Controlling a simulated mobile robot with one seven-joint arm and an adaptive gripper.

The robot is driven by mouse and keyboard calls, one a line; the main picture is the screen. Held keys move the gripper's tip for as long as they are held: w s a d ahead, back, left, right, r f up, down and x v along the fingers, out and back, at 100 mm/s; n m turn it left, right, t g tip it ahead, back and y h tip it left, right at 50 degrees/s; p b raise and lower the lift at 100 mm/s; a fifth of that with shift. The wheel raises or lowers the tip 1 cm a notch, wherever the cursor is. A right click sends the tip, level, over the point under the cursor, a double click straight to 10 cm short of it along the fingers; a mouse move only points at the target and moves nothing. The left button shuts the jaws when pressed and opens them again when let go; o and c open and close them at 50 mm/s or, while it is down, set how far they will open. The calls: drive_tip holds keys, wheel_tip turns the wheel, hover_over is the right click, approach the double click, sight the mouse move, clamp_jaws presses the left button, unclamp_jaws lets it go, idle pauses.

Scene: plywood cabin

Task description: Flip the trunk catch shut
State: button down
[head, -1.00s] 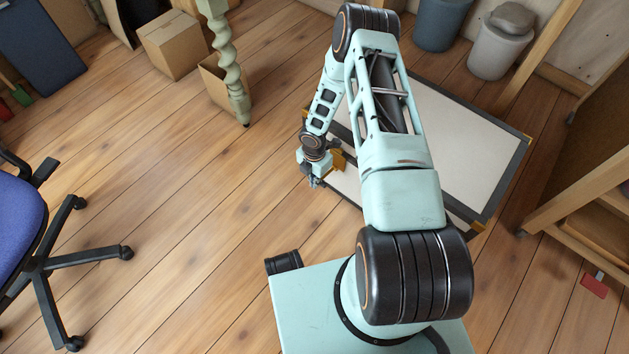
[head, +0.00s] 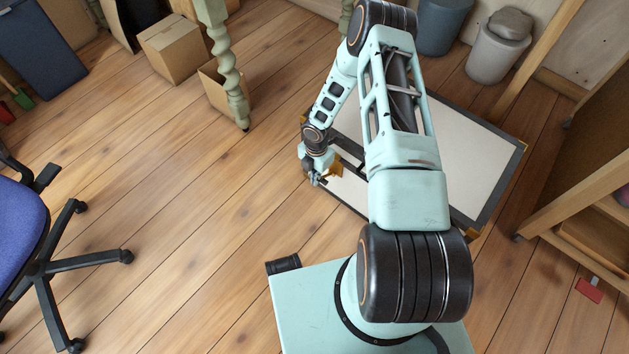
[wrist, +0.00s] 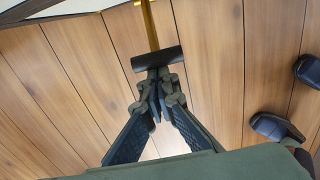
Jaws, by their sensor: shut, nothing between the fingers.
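The trunk (head: 470,140) has a pale top with dark edges and brass corners. It stands on the floor behind my arm, which hides part of it. A corner of the trunk (wrist: 62,10) shows at the upper left of the wrist view. The catch is a brass strip (wrist: 148,25) ending in a dark crossbar (wrist: 157,58), sticking out from the trunk's side over the floor. My gripper (wrist: 155,78) is shut and empty, its fingertips right at the crossbar; I cannot tell if they touch. In the head view my gripper (head: 318,180) is at the trunk's near-left side.
Open plank floor lies left of the trunk. A blue office chair (head: 22,225) stands at the far left. A turned green post (head: 225,65) and cardboard boxes (head: 175,50) are at the back. Grey bins (head: 497,50) stand behind the trunk, and a wooden shelf (head: 570,205) is at the right.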

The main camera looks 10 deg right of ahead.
drive_tip(key=shift+w+d+r, duration=0.4)
drive_tip(key=shift+d, duration=0.2)
drive_tip(key=shift+w+d+r, duration=0.4)
drive_tip(key=shift+d, duration=0.15)
drive_tip(key=shift+d+f, duration=0.1)
drive_tip(key=shift+s+a, duration=0.1)
drive_tip(key=shift+a, duration=0.1)
drive_tip(key=shift+a+r+p, duration=0.1)
drive_tip(key=shift+r+p, duration=0.5)
drive_tip(key=shift+r, duration=0.25)
drive_tip(key=shift+s+a, duration=0.1)
